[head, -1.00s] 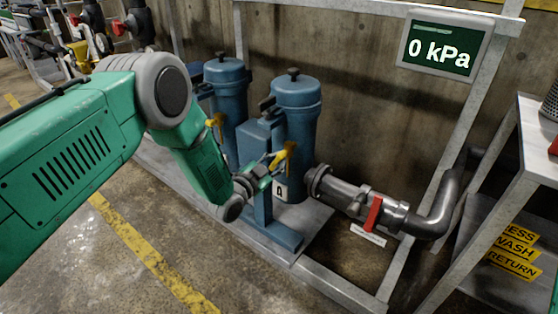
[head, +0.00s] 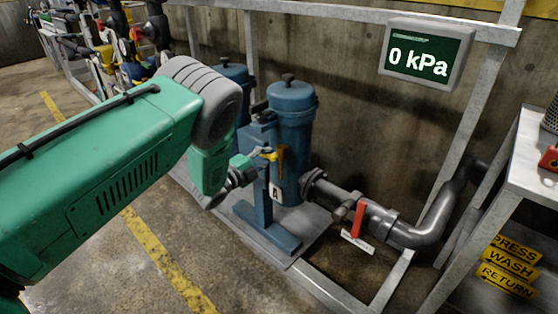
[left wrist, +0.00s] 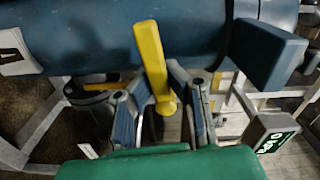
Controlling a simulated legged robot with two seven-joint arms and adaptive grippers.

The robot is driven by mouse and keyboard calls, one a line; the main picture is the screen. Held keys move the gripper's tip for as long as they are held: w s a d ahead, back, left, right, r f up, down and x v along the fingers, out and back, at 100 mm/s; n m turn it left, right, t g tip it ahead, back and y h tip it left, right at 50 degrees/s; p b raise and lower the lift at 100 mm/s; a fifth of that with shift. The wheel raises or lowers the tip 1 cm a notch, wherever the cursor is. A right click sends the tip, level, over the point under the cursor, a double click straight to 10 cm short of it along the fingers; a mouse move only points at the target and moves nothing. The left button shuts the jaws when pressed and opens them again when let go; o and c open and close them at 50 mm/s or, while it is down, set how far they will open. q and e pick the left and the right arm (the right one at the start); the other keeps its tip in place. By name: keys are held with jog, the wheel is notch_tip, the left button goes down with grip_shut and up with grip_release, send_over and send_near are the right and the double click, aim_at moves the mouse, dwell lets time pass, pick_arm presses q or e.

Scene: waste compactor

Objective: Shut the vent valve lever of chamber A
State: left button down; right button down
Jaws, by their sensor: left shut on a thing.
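The blue chamber A (head: 292,115) is an upright canister with a white A label (head: 276,194), which partly shows in the left wrist view too. Its yellow vent valve lever (head: 282,160) is on the near side of the canister. In the left wrist view the lever (left wrist: 151,60) stands between my fingers and sticks out past them, slightly tilted. My left gripper (head: 261,160) is shut on it; the fingers (left wrist: 168,108) also show in the left wrist view. My forearm hides part of the second canister. My right gripper is not in view.
A grey pipe with a red handle (head: 359,218) runs right of chamber A. A 0 kPa display (head: 425,54) hangs from the metal frame. A white bench (head: 530,165) is at the right, with yellow signs (head: 510,262) below. Open floor lies in front.

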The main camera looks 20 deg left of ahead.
pick_arm(q)
jog(key=shift+s+f+m, duration=0.25)
jog(key=shift+f+m, duration=0.05)
jog(key=shift+m, duration=0.4)
jog(key=shift+d, duration=0.1)
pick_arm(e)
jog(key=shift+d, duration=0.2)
pick_arm(q)
jog(key=shift+d+m, duration=0.1)
jog(key=shift+m, duration=0.2)
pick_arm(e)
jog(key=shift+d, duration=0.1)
pick_arm(q)
jog(key=c, duration=1.5)
grip_release()
jog(key=shift+r, duration=0.25)
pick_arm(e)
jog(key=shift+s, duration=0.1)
pick_arm(q)
jog(key=shift+a+r, duration=0.1)
jog(key=shift+a, duration=0.1)
jog(key=v, duration=1.1)
jog(key=shift+s, duration=0.4)
